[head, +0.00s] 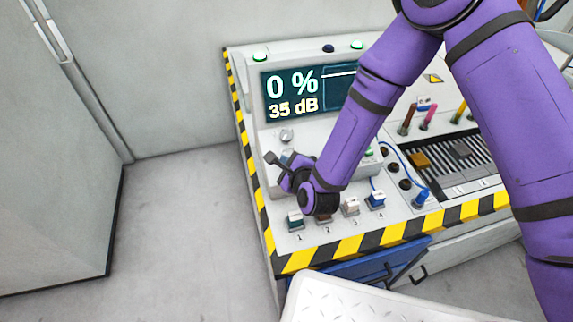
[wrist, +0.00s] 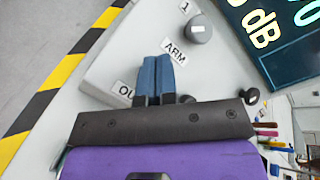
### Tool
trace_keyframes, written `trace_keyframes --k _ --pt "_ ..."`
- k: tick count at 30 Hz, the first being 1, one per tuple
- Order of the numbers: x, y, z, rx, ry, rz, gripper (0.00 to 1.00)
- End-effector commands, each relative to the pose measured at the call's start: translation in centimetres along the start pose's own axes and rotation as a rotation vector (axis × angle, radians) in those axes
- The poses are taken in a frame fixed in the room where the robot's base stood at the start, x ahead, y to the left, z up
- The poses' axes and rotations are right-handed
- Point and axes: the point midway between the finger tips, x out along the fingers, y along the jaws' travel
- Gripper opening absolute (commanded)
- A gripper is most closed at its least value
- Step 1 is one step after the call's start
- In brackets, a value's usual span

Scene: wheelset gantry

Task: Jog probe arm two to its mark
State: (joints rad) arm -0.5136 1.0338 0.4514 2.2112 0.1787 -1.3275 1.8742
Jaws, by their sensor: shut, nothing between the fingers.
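My gripper (head: 288,158) is low over the left part of the console. In the wrist view its two blue fingers (wrist: 164,78) are together, with nothing between them. They lie beside an ARM label (wrist: 174,52) and a partly hidden label beginning "OU" (wrist: 124,92). A round grey knob (wrist: 198,28) marked 1 is just beyond the fingertips, apart from them; it also shows in the head view (head: 286,135). The display (head: 293,95) reads 0 % and 35 dB. Coloured upright probe arms (head: 427,118) stand at the right; their numbers are unreadable. My arm hides part of the console.
Several small numbered switches (head: 351,207) line the console's front. A blue plug (head: 421,198) and cables lie to their right. Yellow-black striping (head: 350,245) marks the edge, with a blue drawer (head: 375,267) below. The floor (head: 180,220) at left is clear.

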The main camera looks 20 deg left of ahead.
Motion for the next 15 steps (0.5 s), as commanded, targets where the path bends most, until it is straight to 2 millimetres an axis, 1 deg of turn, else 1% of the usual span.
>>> trace_keyframes --k 5,15 --pt "-0.5 -0.4 0.4 0.001 -0.001 -0.001 0.0" --pt "-2.5 -1.9 1.9 0.001 -0.001 -0.001 0.0"
